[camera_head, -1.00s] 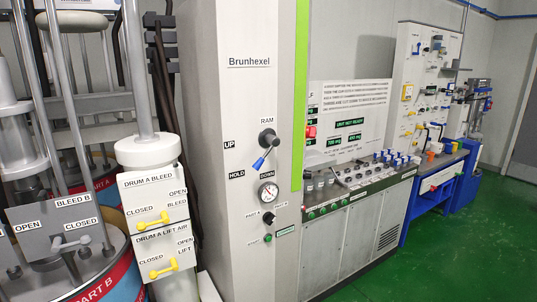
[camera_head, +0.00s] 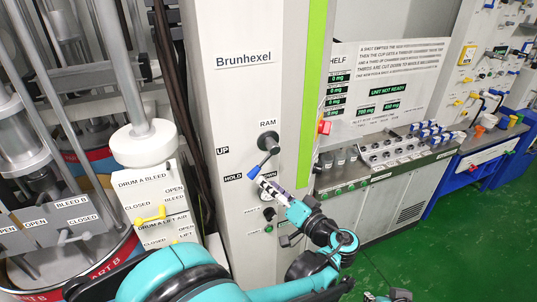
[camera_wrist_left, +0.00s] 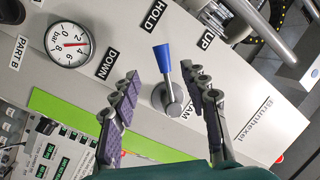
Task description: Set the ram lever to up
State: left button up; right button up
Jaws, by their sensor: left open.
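The UP label (camera_head: 223,151) is higher on the left; DOWN is partly hidden by my gripper. In the left wrist view, the blue handle (camera_wrist_left: 162,58) lines up with HOLD, between DOWN and UP. My left gripper (camera_head: 257,180) is open at the handle. In the wrist view, its fingers (camera_wrist_left: 161,72) stand either side of the lever, with gaps.
A pressure gauge (camera_wrist_left: 68,44) sits beside the DOWN label. Drum valves with yellow handles (camera_head: 150,215) stand left of the panel. A bench with a metering console (camera_head: 385,160) is on the right. Green floor (camera_head: 400,260) lies open in front.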

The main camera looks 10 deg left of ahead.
aim_at(255, 170)
pick_arm(q)
jog(key=shift+w+a+r, duration=0.15)
jog(key=shift+a, duration=0.1)
jog(key=x, duration=0.7)
jog(key=shift+a, duration=0.1)
grip_shut()
